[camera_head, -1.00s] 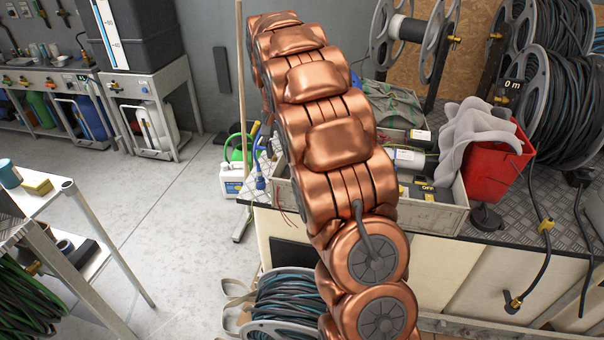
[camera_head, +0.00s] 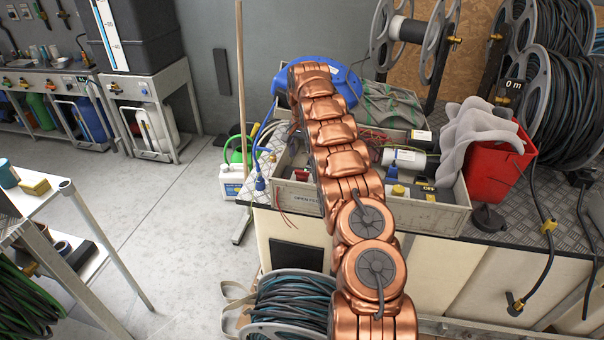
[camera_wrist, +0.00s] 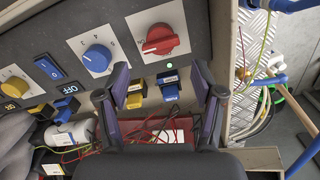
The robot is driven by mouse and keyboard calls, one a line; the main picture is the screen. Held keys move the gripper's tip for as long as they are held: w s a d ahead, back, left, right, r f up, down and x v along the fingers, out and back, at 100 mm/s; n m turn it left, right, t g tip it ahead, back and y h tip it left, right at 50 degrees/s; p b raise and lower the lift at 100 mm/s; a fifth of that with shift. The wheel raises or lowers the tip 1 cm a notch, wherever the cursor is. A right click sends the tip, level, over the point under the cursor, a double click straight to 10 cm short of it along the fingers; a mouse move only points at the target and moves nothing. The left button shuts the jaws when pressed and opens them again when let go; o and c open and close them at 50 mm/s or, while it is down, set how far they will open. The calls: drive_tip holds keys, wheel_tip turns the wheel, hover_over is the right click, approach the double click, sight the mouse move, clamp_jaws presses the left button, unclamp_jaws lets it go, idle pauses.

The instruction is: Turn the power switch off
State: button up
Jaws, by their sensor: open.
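In the wrist view a dark panel (camera_wrist: 200,20) carries a red rotary knob (camera_wrist: 160,41) on a white plate, with a small lit green light (camera_wrist: 169,67) just below it. Left of it are a blue rotary knob (camera_wrist: 97,57), a blue rocker (camera_wrist: 47,68) marked I and O, and a yellow rotary knob (camera_wrist: 15,88). I cannot read which one is labelled power. My gripper (camera_wrist: 160,78) is open and empty, its fingers spread below the red knob and apart from it. The head view does not show my gripper, which is hidden behind my arm.
Yellow and blue blocks (camera_wrist: 168,83) hang below the panel. Red wires and a white cylinder (camera_wrist: 70,134) lie beneath. In the head view, a grey tray (camera_head: 300,197), a red bin (camera_head: 497,165) and hose reels (camera_head: 565,100) crowd the bench. The floor at left is clear.

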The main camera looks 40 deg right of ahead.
sight(302, 172)
drive_tip(key=shift+d+f, duration=0.15)
drive_tip(key=shift+f, duration=0.2)
wheel_tip(302, 172, down, 7)
drive_tip(key=shift+f+p, duration=0.15)
drive_tip(key=shift+p, duration=0.7)
drive_tip(key=c, duration=0.8)
drive_tip(key=shift+a, duration=0.25)
drive_tip(key=shift+c, duration=0.4)
drive_tip(key=shift+d, duration=0.1)
